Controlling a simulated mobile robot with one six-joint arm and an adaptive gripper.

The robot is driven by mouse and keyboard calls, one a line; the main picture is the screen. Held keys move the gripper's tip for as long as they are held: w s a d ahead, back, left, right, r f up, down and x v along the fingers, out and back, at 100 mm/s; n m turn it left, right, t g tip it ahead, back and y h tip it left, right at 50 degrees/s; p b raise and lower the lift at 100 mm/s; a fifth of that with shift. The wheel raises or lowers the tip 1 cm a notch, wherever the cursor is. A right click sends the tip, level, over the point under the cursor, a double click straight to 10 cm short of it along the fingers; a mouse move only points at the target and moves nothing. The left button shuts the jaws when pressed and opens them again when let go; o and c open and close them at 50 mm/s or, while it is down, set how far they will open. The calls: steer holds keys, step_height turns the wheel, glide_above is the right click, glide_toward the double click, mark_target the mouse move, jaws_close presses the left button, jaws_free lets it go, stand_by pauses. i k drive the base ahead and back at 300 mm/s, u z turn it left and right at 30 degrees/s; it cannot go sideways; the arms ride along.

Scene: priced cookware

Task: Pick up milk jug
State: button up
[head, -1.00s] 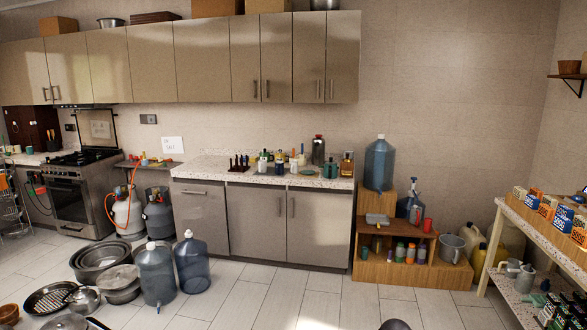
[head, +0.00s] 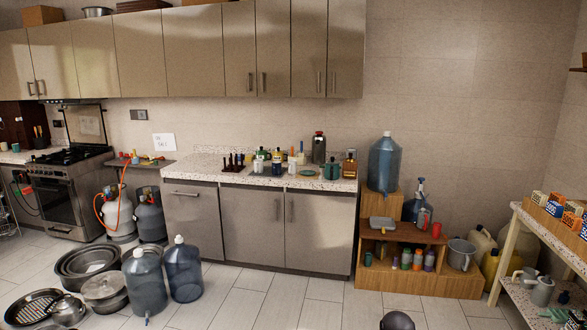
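No jug is clearly marked as the milk jug. A grey metal jug (head: 542,291) stands upright on the lower shelf of the speckled table at the right, with a smaller pale pitcher (head: 524,277) beside it. A larger light grey jug (head: 460,254) with a side handle stands on the low end of the wooden step stand. I cannot tell which of these is the milk jug. My gripper is not in view; only a dark rounded part, likely mine, shows at the bottom edge.
The wooden stand (head: 420,279) holds bottles and a big blue water bottle (head: 385,164). Yellowish canisters (head: 489,263) stand between it and the speckled table (head: 546,236). Two water bottles (head: 184,270) and several pans (head: 88,261) crowd the left floor. Tiled floor (head: 270,308) is free in the middle.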

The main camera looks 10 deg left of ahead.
mark_target(292, 163)
steer(key=i, duration=2.35)
steer(key=u, duration=2.05)
steer(key=i, duration=0.3)
steer(key=z, duration=0.6)
